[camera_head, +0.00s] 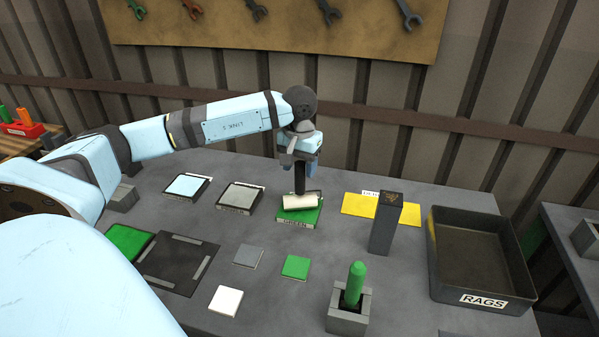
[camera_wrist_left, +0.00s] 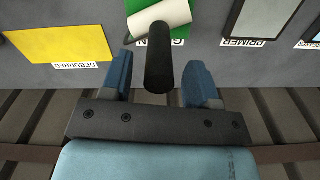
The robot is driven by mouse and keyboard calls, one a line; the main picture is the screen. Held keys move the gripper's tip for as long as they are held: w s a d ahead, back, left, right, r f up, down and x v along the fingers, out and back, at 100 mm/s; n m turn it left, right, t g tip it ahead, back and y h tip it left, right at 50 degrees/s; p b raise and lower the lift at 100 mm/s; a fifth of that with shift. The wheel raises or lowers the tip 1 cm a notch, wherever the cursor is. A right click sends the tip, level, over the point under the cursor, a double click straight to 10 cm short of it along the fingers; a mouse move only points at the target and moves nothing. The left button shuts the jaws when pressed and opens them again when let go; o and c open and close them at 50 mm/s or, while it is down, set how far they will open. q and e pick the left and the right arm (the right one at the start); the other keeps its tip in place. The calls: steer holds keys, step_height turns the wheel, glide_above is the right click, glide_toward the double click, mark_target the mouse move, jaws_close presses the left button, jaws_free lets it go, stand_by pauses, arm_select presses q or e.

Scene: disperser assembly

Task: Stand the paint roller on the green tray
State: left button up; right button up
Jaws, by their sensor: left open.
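The paint roller has a white cylinder (camera_head: 300,201) and a black handle (camera_head: 299,177). Its white cylinder lies on the green tray (camera_head: 316,215), labelled GREEN, and the handle points up. In the left wrist view the black handle (camera_wrist_left: 159,68) stands between the blue fingers, with the white cylinder (camera_wrist_left: 160,18) beyond it over the green tray (camera_wrist_left: 150,48). My left gripper (camera_head: 300,154) is above the tray around the handle's top; it also shows in the wrist view (camera_wrist_left: 160,64), its fingers apart with gaps at both sides of the handle.
A dark grey post (camera_head: 385,228) stands right of the tray, before a yellow plate (camera_head: 354,209). A RAGS bin (camera_head: 500,294) is at the right. A grey holder (camera_head: 345,321) with a green peg (camera_head: 355,283) is in front. Primer and light blue (camera_head: 187,186) trays lie left.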

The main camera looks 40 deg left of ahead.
arm_select(q)
step_height(320, 180, up, 10)
steer(key=shift+f, duration=0.1)
stand_by(0.7)
